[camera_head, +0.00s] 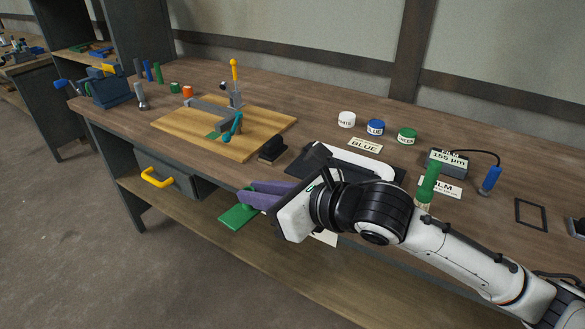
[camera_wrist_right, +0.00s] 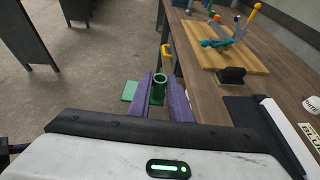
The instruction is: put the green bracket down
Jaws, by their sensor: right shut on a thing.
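The green bracket shows in the head view (camera_head: 238,217) as a flat green plate at the end of my right gripper (camera_head: 262,196). In the right wrist view the bracket's round green tube (camera_wrist_right: 158,92) stands between the purple fingers (camera_wrist_right: 160,84), and its flat plate (camera_wrist_right: 130,91) sticks out to the left. My right gripper is shut on the bracket and holds it just off the bench's front edge, apart from the bench top (camera_head: 330,112). The fingers hide part of the bracket.
A wooden board (camera_head: 255,140) with a grey and teal clamp stands left of centre. A black block (camera_head: 272,149), a black tray (camera_head: 310,160) and several labelled jars (camera_head: 375,127) are on the bench. A yellow-handled drawer (camera_head: 157,177) and a lower shelf (camera_head: 290,260) are below.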

